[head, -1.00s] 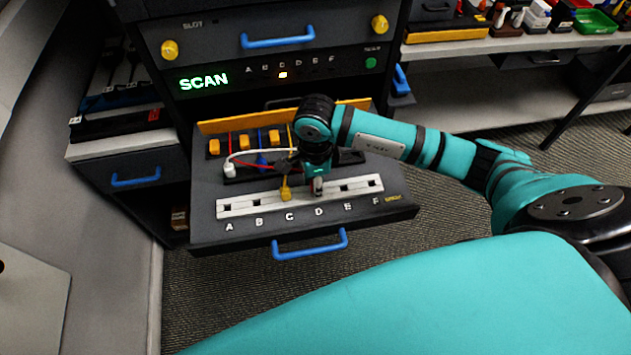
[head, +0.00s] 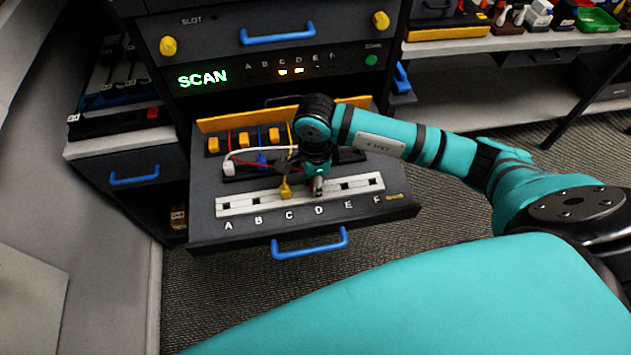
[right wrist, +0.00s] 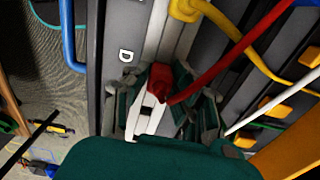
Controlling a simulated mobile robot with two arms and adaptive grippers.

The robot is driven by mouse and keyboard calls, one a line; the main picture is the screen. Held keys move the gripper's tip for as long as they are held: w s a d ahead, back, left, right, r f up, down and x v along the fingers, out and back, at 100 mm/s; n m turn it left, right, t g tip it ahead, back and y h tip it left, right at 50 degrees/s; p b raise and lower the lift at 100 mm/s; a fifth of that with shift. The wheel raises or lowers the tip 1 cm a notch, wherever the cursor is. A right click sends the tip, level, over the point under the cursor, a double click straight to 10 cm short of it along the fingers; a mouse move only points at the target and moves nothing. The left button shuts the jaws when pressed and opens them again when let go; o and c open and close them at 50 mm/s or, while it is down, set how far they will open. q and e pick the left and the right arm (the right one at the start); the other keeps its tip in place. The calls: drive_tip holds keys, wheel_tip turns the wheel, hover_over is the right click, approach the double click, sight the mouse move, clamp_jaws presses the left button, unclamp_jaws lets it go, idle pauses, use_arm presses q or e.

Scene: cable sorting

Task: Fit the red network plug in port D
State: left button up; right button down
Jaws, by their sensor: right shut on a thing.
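My right gripper (head: 318,186) points down over port D of the white port strip (head: 233,206). In the right wrist view its fingers (right wrist: 164,100) are shut on the red network plug (right wrist: 162,82). The red plug sits against the white strip beside the D label (right wrist: 126,56); its tip is hidden, so its depth in the port cannot be seen. Its red cable (right wrist: 235,52) runs off to the upper right. A yellow plug (head: 286,191) stands in port C. My left gripper is not in view.
The strip lies in an open drawer with a blue handle (head: 309,246). A white plug (head: 229,168) and a blue plug (head: 262,160) stand in a dark rack behind the strip. Ports A, B and E look empty. On the SCAN panel (head: 203,80), lights under C and D are lit.

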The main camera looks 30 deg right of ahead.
drive_tip(key=c, duration=0.6)
unclamp_jaws()
drive_tip(key=shift+o, duration=0.2)
drive_tip(key=shift+r+p, duration=2.05)
drive_tip(key=shift+r, duration=1.45)
